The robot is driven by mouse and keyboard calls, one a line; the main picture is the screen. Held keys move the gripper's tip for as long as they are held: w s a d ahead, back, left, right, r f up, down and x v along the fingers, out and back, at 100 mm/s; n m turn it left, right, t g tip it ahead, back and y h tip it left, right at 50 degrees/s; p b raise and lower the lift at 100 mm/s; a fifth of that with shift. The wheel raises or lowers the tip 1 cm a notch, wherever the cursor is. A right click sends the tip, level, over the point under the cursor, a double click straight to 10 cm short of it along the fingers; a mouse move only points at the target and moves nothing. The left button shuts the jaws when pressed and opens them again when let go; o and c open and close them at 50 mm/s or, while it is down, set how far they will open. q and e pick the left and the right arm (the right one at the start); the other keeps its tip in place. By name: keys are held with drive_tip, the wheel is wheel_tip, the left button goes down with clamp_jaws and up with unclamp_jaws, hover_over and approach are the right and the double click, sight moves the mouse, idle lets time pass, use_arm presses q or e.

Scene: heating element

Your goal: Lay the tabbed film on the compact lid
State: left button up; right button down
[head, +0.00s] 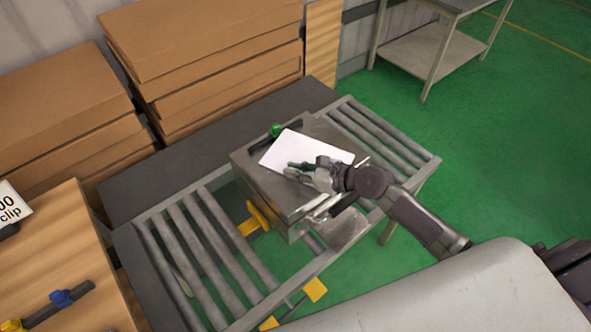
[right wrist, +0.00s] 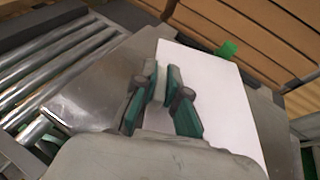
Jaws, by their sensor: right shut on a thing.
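The tabbed film (head: 296,148) is a white sheet over the top of a grey metal box, the compact lid (head: 262,178). It lies flat or just above the metal; I cannot tell which. In the right wrist view the film (right wrist: 226,100) covers the right part of the metal top (right wrist: 95,88), with bare metal to its left. My left gripper is not in view.
Roller conveyors (head: 210,245) flank the box. Cardboard boxes (head: 205,45) are stacked behind. A wooden bench (head: 60,240) holds blue and yellow clips at left.

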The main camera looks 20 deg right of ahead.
drive_tip(key=shift+f, duration=0.1)
drive_tip(key=c, duration=1.2)
unclamp_jaws()
drive_tip(key=b+v, duration=0.1)
drive_tip(key=v, duration=1)
drive_tip(key=shift+s+b, duration=0.1)
drive_tip(key=shift+b, duration=0.2)
drive_tip(key=shift+s+d+r, duration=0.25)
drive_tip(key=shift+d+r, duration=0.05)
drive_tip(key=shift+r, duration=0.05)
